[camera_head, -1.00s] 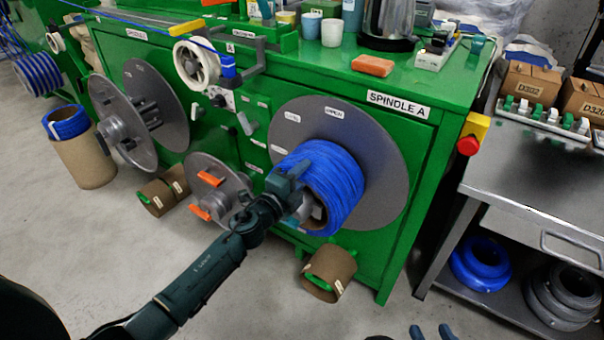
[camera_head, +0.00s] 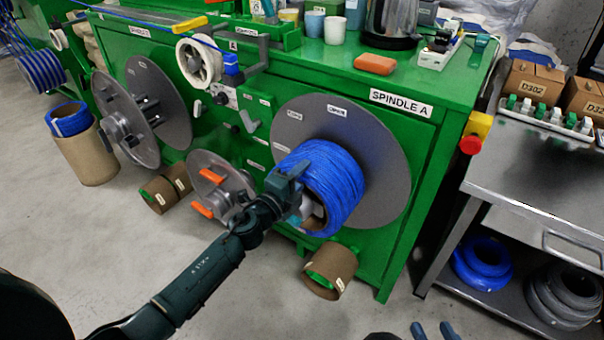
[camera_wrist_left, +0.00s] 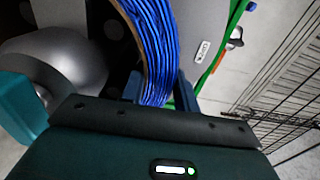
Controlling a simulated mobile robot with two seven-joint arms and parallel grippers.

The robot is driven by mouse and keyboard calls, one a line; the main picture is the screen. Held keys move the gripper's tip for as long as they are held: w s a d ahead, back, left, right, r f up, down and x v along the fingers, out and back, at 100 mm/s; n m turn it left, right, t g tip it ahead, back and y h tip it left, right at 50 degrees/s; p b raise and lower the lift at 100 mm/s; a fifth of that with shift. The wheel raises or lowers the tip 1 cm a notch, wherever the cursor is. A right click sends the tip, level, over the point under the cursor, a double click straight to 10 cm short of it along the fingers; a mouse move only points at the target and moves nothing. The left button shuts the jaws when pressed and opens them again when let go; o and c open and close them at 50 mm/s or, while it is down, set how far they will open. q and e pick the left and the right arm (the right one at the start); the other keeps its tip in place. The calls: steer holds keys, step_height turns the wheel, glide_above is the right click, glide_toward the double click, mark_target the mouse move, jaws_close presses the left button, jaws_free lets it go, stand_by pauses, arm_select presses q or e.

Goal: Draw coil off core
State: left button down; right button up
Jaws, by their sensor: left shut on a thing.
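The blue cable coil (camera_head: 326,186) sits around its core on spindle A, in front of the large grey disc (camera_head: 384,165). My left gripper (camera_head: 292,187) is at the coil's near left edge, shut on the coil's wall. In the left wrist view, the blue strands of the coil (camera_wrist_left: 152,45) pass between the two fingers of my left gripper (camera_wrist_left: 159,90). The core is mostly hidden by the coil and the gripper. My right gripper (camera_head: 433,331) shows only as two parted blue fingertips at the bottom edge, empty.
A cardboard core (camera_head: 331,272) lies on the floor below the coil. A flange with orange handles (camera_head: 222,187) leans against the green cabinet (camera_head: 425,185) at left. A steel bench (camera_head: 540,195) stands at right.

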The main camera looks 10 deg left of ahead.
arm_select(q)
steer(key=shift+s+a+r, duration=0.15)
steer(key=shift+s+r, duration=0.15)
steer(key=shift+s, duration=0.05)
stand_by(0.8)
